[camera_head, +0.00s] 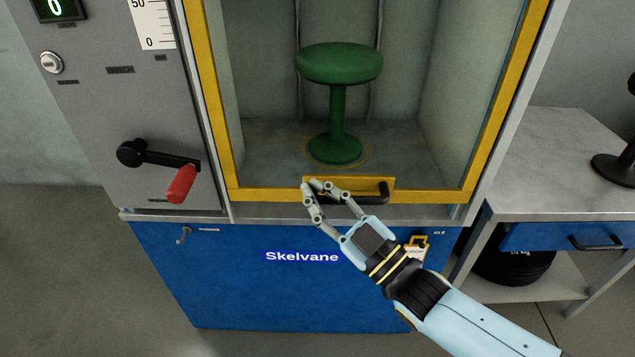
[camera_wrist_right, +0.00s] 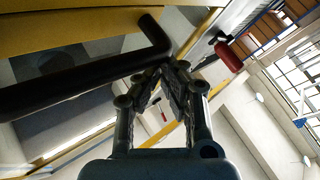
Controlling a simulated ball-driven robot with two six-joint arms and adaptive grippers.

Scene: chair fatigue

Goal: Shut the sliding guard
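The sliding guard (camera_head: 262,195) is a yellow frame across the front of the test chamber, its lower rail close above the grey sill (camera_head: 270,212). Its upper part is out of view. A black bar handle (camera_head: 365,196) is on a yellow plate at the lower rail. My right gripper (camera_head: 319,186) is at the handle's left part. In the right wrist view my gripper's fingertips (camera_wrist_right: 174,68) come together with nothing seen between them. The handle (camera_wrist_right: 80,80) passes beside the fingers there; I cannot tell whether they touch it. My left gripper is not in view.
A green stool (camera_head: 338,66) stands inside the chamber. A black crank with a red grip (camera_head: 181,184) is on the grey panel at left; the red grip also shows in the right wrist view (camera_wrist_right: 229,57). A grey-topped bench (camera_head: 560,160) stands at right. Floor at lower left is clear.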

